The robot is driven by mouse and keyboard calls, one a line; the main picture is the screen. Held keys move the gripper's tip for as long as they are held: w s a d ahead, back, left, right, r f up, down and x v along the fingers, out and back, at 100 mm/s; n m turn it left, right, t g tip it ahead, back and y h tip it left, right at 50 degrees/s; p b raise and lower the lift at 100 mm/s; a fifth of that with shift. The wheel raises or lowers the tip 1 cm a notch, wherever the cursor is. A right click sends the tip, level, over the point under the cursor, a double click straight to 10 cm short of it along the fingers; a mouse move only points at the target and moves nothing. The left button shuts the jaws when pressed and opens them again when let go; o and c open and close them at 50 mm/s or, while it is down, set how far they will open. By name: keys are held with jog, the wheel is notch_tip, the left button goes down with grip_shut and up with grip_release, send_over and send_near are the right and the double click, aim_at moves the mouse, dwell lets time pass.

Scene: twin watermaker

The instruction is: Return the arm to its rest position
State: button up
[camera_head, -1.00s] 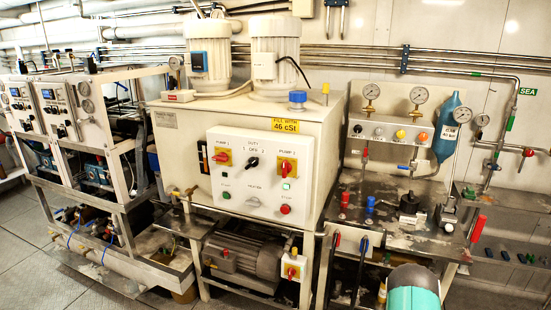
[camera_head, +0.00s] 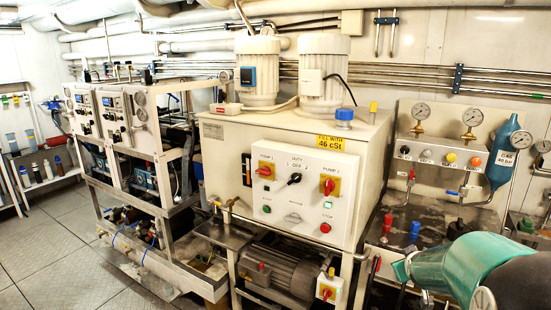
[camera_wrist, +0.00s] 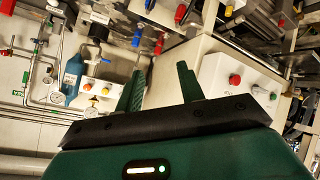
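My gripper (camera_wrist: 160,70) shows in the wrist view with its two dark green fingers apart and nothing between them. The wrist view is tilted, and the white control box and blue bottle appear beyond the fingers. In the head view, my teal and dark arm (camera_head: 470,268) reaches into the lower right corner. The fingers cannot be made out there.
A white cabinet (camera_head: 225,150) with a switch panel (camera_head: 297,190) stands in the middle. A gauge panel (camera_head: 440,155) and blue bottle (camera_head: 508,150) are at the right, behind my arm. Twin watermaker racks (camera_head: 115,110) stand left. Grey floor (camera_head: 60,260) is open at the left.

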jog(key=s+a+r+y, duration=0.2)
jog(key=s+a+r, duration=0.45)
jog(key=a, duration=0.25)
jog(key=s+a+g, duration=0.1)
jog(key=s+a, duration=0.3)
jog(key=s, duration=0.3)
jog(key=s+a+r+m+g+y, duration=0.1)
jog(key=s+a, duration=0.3)
jog(key=s, duration=0.4)
jog(key=s+a+m+g+y, duration=0.1)
jog(key=s+a, duration=0.3)
jog(key=s, duration=0.4)
jog(key=shift+s+a+r+g, duration=0.25)
jog(key=shift+a+r+g, duration=0.05)
jog(key=shift+g, duration=0.4)
